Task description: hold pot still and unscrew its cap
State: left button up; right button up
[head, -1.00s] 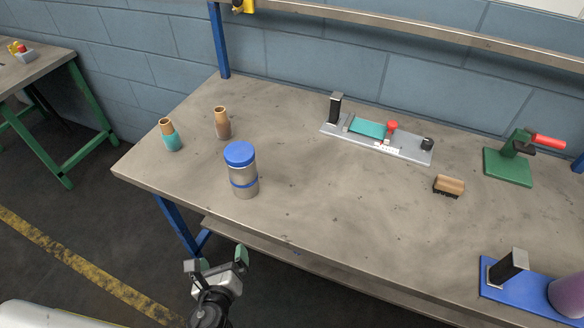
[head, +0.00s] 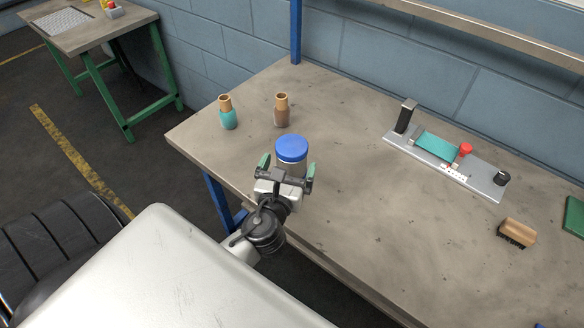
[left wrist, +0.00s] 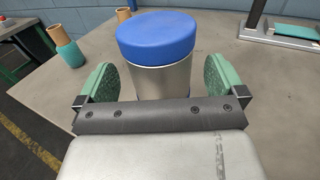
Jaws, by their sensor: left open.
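The pot is a metal cylinder (left wrist: 163,80) with a blue cap (head: 292,149), standing upright near the front left edge of the workbench. The cap also shows large in the left wrist view (left wrist: 157,37) and sits on the pot. My left gripper (head: 287,168) is open in front of the pot, with one green-padded finger on each side of it. In the left wrist view the fingers (left wrist: 160,88) stand apart from the metal body, with gaps visible on both sides. The pot's lower part is hidden behind the gripper. My right gripper is not seen.
A grey fixture with a teal strip (head: 437,147) and a brush (head: 517,232) lie to the right. The bench (head: 370,230) is clear right of the pot.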

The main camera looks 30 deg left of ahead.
aim_at(292, 144)
pick_arm(q)
jog(key=x, duration=0.3)
jog(key=shift+w, duration=0.15)
jog(key=shift+r, duration=0.1)
jog(key=shift+c, duration=0.5)
jog(key=c, duration=1.3)
jog(key=shift+r, duration=0.1)
notch_tip(292, 144, up, 5)
jog(key=shift+f+p, duration=0.25)
jog(key=shift+p, duration=0.75)
jog(key=d+r, duration=0.6)
jog(key=d, duration=0.6)
jog(key=s+a+f+m+h, duration=0.1)
jog(key=s+f+m+h, duration=0.1)
jog(key=s+h, duration=0.1)
jog(key=s+a+f+m+t+h, duration=0.1)
jog(key=s+f+h, duration=0.1)
jog(key=s, duration=0.3)
jog(key=shift+s+a+f+m+h, duration=0.25)
jog(key=shift+s+f+m+h, duration=0.05)
jog(key=shift+s+m+h, duration=0.1)
